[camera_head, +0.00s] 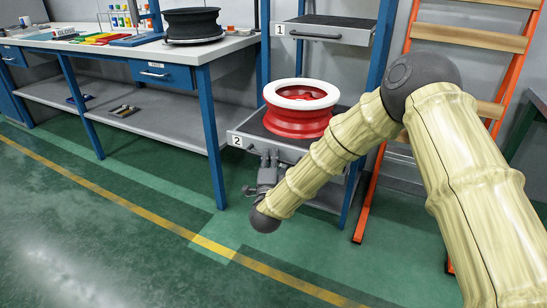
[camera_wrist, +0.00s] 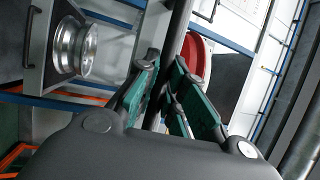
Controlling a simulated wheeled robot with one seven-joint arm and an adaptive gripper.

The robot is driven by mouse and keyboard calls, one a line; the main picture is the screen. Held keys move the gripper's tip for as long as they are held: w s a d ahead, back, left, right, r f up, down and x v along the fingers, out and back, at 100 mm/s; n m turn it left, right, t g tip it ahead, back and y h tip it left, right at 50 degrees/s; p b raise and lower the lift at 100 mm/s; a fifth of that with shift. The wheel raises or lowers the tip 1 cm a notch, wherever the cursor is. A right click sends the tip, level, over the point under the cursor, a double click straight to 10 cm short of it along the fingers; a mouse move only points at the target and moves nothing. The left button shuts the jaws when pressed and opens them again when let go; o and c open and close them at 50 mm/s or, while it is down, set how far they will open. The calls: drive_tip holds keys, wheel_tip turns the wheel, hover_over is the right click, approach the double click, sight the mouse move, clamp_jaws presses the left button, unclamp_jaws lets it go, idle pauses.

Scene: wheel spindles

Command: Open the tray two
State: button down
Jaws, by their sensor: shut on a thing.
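Tray two (camera_head: 245,144), a grey shelf tray marked "2", sits in the blue rack with a red and white wheel (camera_head: 298,122) on it. My gripper (camera_head: 270,160) is at the tray's front, reaching up from below. In the wrist view my gripper's green-padded fingers (camera_wrist: 166,72) are shut around a dark bar (camera_wrist: 172,45), which looks like the tray's handle. My gripper hides most of that handle in the head view. Part of the red wheel (camera_wrist: 194,60) shows beyond the fingers. My forearm covers the tray's right front.
Tray one (camera_head: 322,33) is above, marked "1". A silver wheel (camera_wrist: 75,48) stands on another tray in the wrist view. An orange ladder (camera_head: 400,110) stands right of the rack. A workbench (camera_head: 185,52) is at the left. The green floor (camera_head: 130,215) in front is clear.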

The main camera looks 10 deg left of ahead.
drive_tip(key=c, duration=1.8)
unclamp_jaws()
drive_tip(key=shift+o, duration=0.2)
drive_tip(key=v, duration=1.2)
drive_tip(key=shift+f, duration=0.1)
